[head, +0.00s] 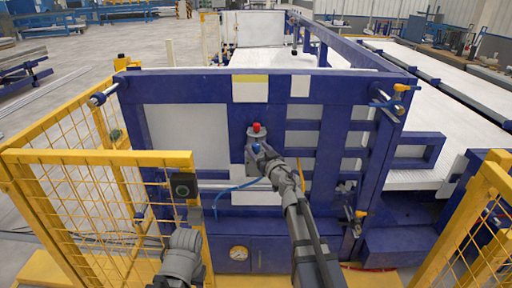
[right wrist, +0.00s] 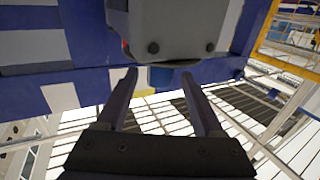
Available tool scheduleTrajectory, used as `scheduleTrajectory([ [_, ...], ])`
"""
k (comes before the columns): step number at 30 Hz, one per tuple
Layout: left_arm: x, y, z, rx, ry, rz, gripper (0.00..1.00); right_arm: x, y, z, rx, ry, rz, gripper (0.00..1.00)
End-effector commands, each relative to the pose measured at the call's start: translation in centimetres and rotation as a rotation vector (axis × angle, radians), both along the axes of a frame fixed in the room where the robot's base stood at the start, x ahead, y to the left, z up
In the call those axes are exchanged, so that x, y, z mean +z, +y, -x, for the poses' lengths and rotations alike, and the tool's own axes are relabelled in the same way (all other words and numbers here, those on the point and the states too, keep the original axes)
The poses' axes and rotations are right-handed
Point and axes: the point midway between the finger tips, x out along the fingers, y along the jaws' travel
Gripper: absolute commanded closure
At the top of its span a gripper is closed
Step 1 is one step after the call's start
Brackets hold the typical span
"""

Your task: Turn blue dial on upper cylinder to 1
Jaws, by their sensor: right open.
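The blue dial (head: 256,148) is on a small grey unit with a red knob (head: 257,127) on top, at the middle of the blue machine front. In the right wrist view the blue dial (right wrist: 160,76) sticks out below a grey housing (right wrist: 180,28). My right gripper (right wrist: 160,73) is open, with one finger on each side of the dial in the picture; I cannot tell whether they touch it. In the head view my right gripper (head: 258,156) is right at the dial and partly covers it. The dial's markings cannot be read. My left gripper cannot be made out.
Blue machine frame (head: 200,88) stands ahead. Yellow mesh fences stand at left (head: 95,157) and right (head: 489,187). A blue hose (head: 232,189) hangs left of my right arm. A gauge (head: 239,253) is low on the machine. Other fittings sit at its upper corners.

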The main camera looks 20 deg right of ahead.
Motion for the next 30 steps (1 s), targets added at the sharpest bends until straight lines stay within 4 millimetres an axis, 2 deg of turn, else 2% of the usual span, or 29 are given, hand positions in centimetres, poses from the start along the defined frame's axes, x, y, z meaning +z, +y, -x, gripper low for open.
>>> scheduleTrajectory([
  [1,0.00,0.00,0.00,0.000,0.000,0.000,0.53,0.00,0.10,-1.04,0.001,0.000,0.000,0.31],
  [3,0.00,0.00,0.00,0.000,0.000,0.000,0.53,0.00,0.20,-1.61,0.001,0.000,0.000,0.31],
  [12,0.00,0.00,0.00,0.000,0.000,0.000,0.53,0.00,0.27,-1.79,-0.001,0.000,0.000,0.31],
  [30,0.00,0.00,0.00,0.000,0.000,0.000,0.53,0.00,0.27,-1.77,-0.001,0.000,0.000,0.99],
])
